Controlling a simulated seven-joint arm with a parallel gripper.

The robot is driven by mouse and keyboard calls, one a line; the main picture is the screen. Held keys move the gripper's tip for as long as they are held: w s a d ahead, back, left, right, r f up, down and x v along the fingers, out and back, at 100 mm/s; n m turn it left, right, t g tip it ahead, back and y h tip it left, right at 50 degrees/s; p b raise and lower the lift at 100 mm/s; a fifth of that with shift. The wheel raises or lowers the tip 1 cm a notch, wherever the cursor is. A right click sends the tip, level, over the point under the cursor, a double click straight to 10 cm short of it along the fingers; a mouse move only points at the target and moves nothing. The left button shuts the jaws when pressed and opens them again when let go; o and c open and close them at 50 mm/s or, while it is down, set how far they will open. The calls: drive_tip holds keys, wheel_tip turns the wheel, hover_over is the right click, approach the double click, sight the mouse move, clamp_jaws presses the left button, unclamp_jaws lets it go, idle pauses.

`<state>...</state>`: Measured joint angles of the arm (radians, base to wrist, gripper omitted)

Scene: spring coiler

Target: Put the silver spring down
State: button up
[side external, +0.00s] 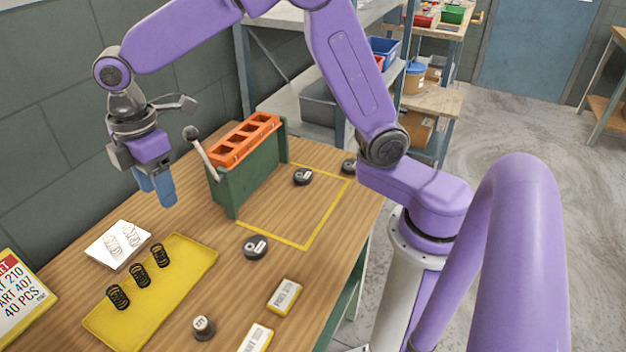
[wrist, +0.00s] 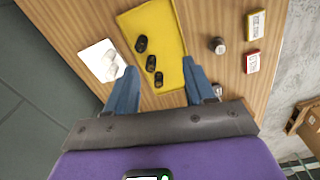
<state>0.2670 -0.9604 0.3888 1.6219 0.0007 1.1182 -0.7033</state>
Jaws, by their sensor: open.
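Two pale silver springs (side external: 128,237) lie on a white square pad (side external: 100,254) on the wooden table; they also show in the wrist view (wrist: 112,71), left of my fingers. A yellow tray (side external: 196,250) beside the pad carries three black coiled springs (side external: 118,297). My gripper (side external: 160,190) hangs in the air above the table, behind the pad and tray and left of the green machine. Its blue fingers point down, apart and empty. In the wrist view my open gripper (wrist: 160,66) frames part of the tray with black springs.
A green machine (side external: 243,185) with an orange slotted top (side external: 246,139) and a side lever (side external: 203,152) stands close right of my gripper. Dark round pieces (side external: 255,247), small labelled boxes (side external: 285,296) and a dark knob-like piece (side external: 204,327) sit nearby. The yellow-outlined area (side external: 306,243) is mostly clear.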

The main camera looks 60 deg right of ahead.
drive_tip(key=s+d+f+m, duration=0.1)
drive_tip(key=s+d, duration=0.7)
drive_tip(key=s, duration=0.5)
drive_tip(key=s+d+f+m, duration=0.1)
drive_tip(key=s+d+m, duration=0.1)
drive_tip(key=s+d, duration=0.6)
drive_tip(key=s, duration=0.5)
drive_tip(key=shift+s, duration=0.4)
drive_tip(key=shift+d, duration=0.1)
idle(0.6)
